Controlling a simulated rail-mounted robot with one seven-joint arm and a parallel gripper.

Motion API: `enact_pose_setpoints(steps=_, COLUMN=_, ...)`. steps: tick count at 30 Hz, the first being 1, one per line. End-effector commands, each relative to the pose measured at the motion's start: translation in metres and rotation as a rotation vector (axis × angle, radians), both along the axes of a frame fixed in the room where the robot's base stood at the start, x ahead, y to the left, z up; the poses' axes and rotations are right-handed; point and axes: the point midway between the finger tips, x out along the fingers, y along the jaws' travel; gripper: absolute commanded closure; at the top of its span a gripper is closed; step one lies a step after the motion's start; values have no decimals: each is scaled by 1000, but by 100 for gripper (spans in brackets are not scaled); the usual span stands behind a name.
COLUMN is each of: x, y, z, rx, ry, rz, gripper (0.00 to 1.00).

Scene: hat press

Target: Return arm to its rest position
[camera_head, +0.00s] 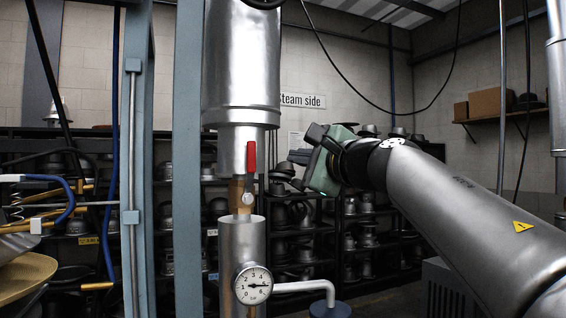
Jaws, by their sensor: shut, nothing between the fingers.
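My gripper (296,168) is in the middle of the view, at the end of my arm, which reaches in from the lower right. Its fingers point left toward the steam pipe and look shut, with nothing seen between them. A valve with a red handle (252,158) sits on the vertical steam pipe (241,70). The handle hangs upright along the pipe. My gripper is to the right of the handle and apart from it in the picture; the depth between them is hard to tell.
A pressure gauge (253,284) is on the lower pipe, with a white side pipe (306,287) bending right. Blue-grey posts (187,160) stand left. Racks of hat blocks (350,235) line the back wall. A shelf with boxes (488,102) is at right. A thin vertical rod (502,95) stands near my arm.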

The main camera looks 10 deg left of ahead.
Motion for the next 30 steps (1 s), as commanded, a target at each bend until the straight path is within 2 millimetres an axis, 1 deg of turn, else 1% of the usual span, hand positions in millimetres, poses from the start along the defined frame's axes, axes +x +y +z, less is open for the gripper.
enact_pose_setpoints(steps=1, x=-13, y=-9, z=0, rx=1, ry=-7, rz=1, gripper=100)
enact_pose_setpoints(steps=3, x=-23, y=-20, z=-1, rx=1, ry=-6, rz=-1, gripper=100)
enact_pose_setpoints(steps=9, x=-47, y=-43, z=0, rx=1, ry=-4, rz=1, gripper=100)
enact_pose_setpoints(steps=14, x=-55, y=-51, z=1, rx=1, ry=-3, rz=2, gripper=100)
enact_pose_setpoints(steps=20, x=-56, y=-53, z=1, rx=7, ry=1, rz=1, gripper=100)
enact_pose_setpoints(steps=23, x=-43, y=-64, z=-1, rx=240, ry=134, rz=-37, gripper=100)
enact_pose_setpoints(steps=25, x=-29, y=-82, z=-10, rx=528, ry=296, rz=-89, gripper=100)
enact_pose_setpoints(steps=26, x=-21, y=-93, z=-18, rx=680, ry=379, rz=-117, gripper=100)
enact_pose_setpoints(steps=27, x=-11, y=-110, z=-34, rx=902, ry=496, rz=-166, gripper=100)
enact_pose_setpoints(steps=29, x=-1, y=-138, z=-68, rx=1255, ry=669, rz=-251, gripper=100)
enact_pose_setpoints(steps=30, x=3, y=-154, z=-95, rx=1469, ry=761, rz=-309, gripper=100)
